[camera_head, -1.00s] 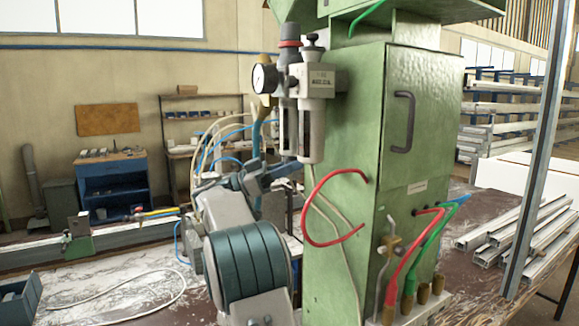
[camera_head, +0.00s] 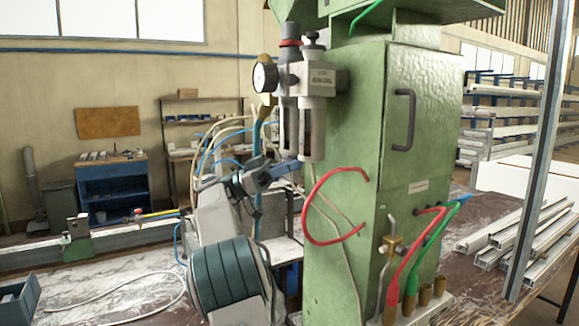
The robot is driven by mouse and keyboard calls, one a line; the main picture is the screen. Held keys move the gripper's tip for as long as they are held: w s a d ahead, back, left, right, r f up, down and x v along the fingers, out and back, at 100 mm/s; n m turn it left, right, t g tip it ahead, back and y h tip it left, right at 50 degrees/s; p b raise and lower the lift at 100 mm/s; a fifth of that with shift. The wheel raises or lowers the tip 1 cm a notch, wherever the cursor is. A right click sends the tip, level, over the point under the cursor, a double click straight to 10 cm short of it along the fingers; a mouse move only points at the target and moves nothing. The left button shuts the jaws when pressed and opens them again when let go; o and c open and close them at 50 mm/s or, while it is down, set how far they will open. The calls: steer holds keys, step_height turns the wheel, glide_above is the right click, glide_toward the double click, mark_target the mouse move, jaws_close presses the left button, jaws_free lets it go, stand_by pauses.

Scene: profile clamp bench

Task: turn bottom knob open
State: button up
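The air service unit (camera_head: 307,90) is mounted on the left side of the green cabinet (camera_head: 345,130). It has a round gauge (camera_head: 265,77), a knob with a red band (camera_head: 290,43) on top, a smaller black knob (camera_head: 313,40) and two hanging bowls. I cannot make out a separate bottom knob; it may be hidden or too small. My gripper (camera_head: 287,168) reaches in from the left at the height of the bowls' lower ends. Its tips overlap the bowls in the picture, and contact is unclear. I cannot tell whether it is open or shut.
A red hose (camera_head: 312,205) loops out just right of and below my gripper. A brass valve (camera_head: 393,243) and red and green hoses are low on the cabinet. Metal profiles (camera_head: 500,240) lie at the right. Blue and white hoses (camera_head: 205,150) hang behind my arm.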

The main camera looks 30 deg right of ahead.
steer(key=o, duration=0.3)
steer(key=b+v, duration=0.1)
steer(key=v, duration=1.2)
steer(key=shift+w+a+b, duration=0.25)
steer(key=shift+w+b, duration=0.05)
steer(key=shift+b, duration=0.05)
steer(key=shift+f, duration=0.15)
